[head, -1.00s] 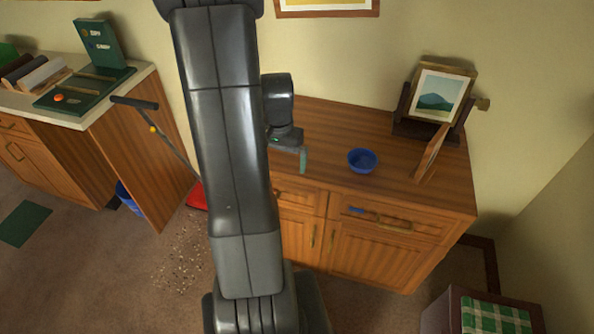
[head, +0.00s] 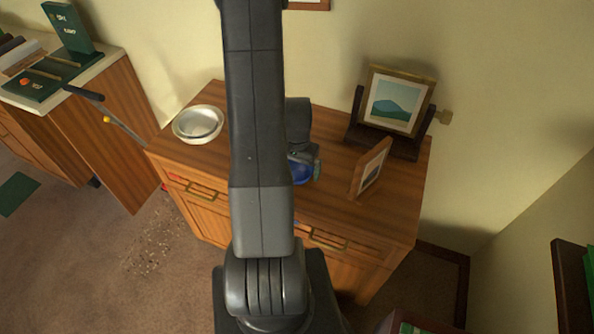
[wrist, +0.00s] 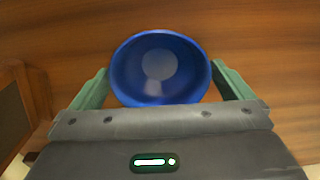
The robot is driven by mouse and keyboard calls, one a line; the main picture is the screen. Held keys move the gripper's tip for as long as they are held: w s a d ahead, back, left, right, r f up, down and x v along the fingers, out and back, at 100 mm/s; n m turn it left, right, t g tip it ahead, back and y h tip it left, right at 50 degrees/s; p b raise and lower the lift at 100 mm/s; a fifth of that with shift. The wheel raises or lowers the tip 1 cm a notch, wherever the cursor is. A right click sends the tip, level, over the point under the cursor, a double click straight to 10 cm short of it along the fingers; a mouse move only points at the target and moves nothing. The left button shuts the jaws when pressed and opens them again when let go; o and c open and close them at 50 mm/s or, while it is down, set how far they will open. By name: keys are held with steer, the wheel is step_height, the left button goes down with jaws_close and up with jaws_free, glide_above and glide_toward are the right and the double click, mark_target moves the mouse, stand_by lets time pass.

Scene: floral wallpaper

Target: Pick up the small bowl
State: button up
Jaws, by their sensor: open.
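The small blue bowl (wrist: 160,68) sits upright on the wooden cabinet top, seen from above in the wrist view. In the head view the bowl (head: 300,172) is partly hidden behind my arm. My gripper (wrist: 160,85) is open, with one green finger on each side of the bowl's near part. The fingers look apart from the bowl's rim; how high they are above the top I cannot tell. In the head view my gripper (head: 304,170) is mostly hidden by my arm.
A larger pale bowl (head: 198,124) stands on the cabinet top (head: 340,205) at the left. A small leaning frame (head: 370,168) stands close on the right of the blue bowl. A framed picture on a dark stand (head: 396,104) is behind it.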

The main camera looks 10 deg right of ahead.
steer(key=shift+f, duration=0.7)
steer(key=c, duration=0.8)
steer(key=shift+o, duration=0.2)
steer(key=shift+r, duration=0.2)
